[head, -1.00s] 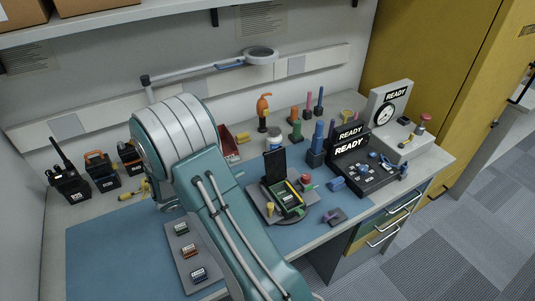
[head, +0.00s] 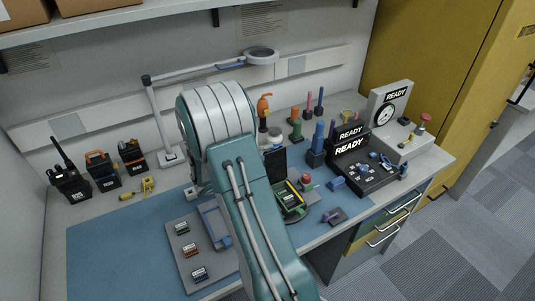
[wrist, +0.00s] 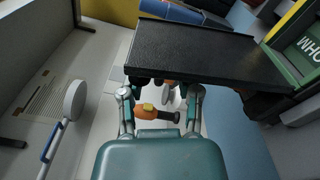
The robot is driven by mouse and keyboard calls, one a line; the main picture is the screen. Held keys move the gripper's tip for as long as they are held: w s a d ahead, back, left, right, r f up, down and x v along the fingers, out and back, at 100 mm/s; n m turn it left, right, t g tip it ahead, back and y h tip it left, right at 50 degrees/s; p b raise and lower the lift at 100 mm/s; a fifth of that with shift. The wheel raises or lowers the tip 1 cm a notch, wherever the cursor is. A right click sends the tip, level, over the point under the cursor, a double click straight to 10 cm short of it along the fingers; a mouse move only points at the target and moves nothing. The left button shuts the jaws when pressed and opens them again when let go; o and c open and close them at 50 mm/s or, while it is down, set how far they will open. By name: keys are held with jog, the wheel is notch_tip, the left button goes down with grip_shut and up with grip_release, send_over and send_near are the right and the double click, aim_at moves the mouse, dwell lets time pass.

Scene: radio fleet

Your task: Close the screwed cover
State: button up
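The black cover (head: 275,163) stands upright, hinged open, on the green and yellow device (head: 292,198) on its stand. In the wrist view the cover (wrist: 190,52) is a large dark panel just ahead of my gripper (wrist: 162,88). The green body with white lettering (wrist: 305,48) is at the right. My fingers are spread apart with a gap between them. Their dark tips are at the panel's lower edge, partly hidden; I cannot tell whether they touch it. No screw is clearly visible. In the head view my arm hides the gripper and part of the stand.
Several radios (head: 70,184) stand at the left. A grey board (head: 184,262) with small modules and a blue frame (head: 213,222) lies in front. READY units (head: 365,165) and a red knob (head: 305,180) are at the right. A magnifier lamp (head: 260,55) stands behind. The blue mat's left side is clear.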

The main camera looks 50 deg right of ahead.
jog(key=shift+d, duration=0.15)
grip_shut()
jog(key=shift+s, duration=0.1)
